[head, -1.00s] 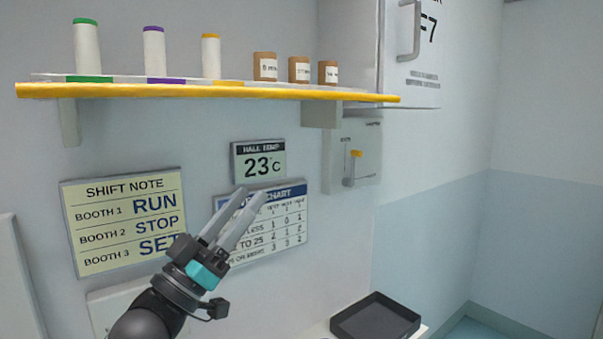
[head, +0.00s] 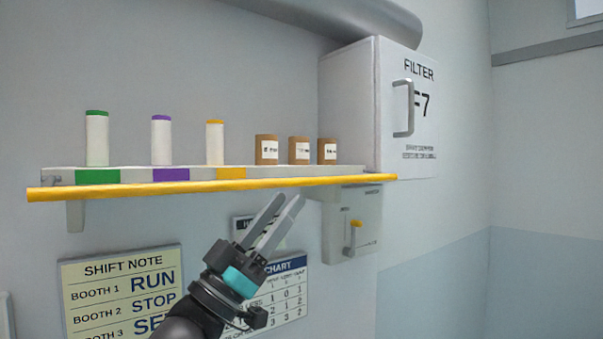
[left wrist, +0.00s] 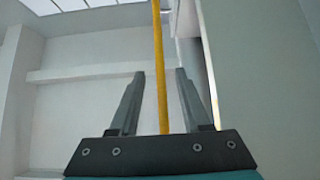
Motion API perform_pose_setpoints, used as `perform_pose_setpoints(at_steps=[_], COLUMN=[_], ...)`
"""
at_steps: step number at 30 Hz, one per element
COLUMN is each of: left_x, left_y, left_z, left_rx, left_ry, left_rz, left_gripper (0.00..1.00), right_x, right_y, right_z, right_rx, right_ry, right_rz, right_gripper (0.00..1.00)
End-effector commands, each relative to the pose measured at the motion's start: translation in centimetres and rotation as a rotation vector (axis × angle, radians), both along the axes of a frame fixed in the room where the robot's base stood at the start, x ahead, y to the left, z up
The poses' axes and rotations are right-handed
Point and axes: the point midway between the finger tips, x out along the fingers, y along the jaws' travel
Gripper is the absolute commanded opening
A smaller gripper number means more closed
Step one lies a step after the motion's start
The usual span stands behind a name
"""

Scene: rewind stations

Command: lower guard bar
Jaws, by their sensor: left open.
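The yellow guard bar (head: 130,190) runs level along the front of the wall shelf (head: 70,174). My left gripper (head: 290,198) is open and empty, with its fingertips just below the right half of the bar in the head view. In the left wrist view the guard bar (left wrist: 160,70) runs between the two spread fingers of the left gripper (left wrist: 160,74). I cannot tell how far the bar is from the fingers in depth. My right gripper is not in view.
Green-, purple- and yellow-capped spools (head: 97,138) and brown labelled jars (head: 299,151) stand on the shelf. A filter cabinet (head: 350,110) is at its right end.

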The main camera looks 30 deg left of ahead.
Motion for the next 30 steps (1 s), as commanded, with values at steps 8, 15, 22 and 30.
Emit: perform_pose_setpoints(at_steps=[8,15,22,30], left_x=[2.5,3.6,3.7,3.7], left_y=[-0.9,-1.4,-1.4,-1.4], left_z=[2.9,3.9,3.9,3.9], left_rx=[0.0,0.0,0.0,0.0], left_ry=[-0.001,0.0,0.001,0.001], left_rz=[0.001,0.001,0.001,0.001], left_gripper=[0.47,0.47,0.47,0.28], right_x=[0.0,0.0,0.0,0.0], right_y=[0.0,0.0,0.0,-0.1], right_z=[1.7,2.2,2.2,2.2], right_rx=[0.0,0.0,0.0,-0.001], right_ry=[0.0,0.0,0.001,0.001], right_rz=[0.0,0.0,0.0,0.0], right_gripper=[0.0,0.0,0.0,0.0])
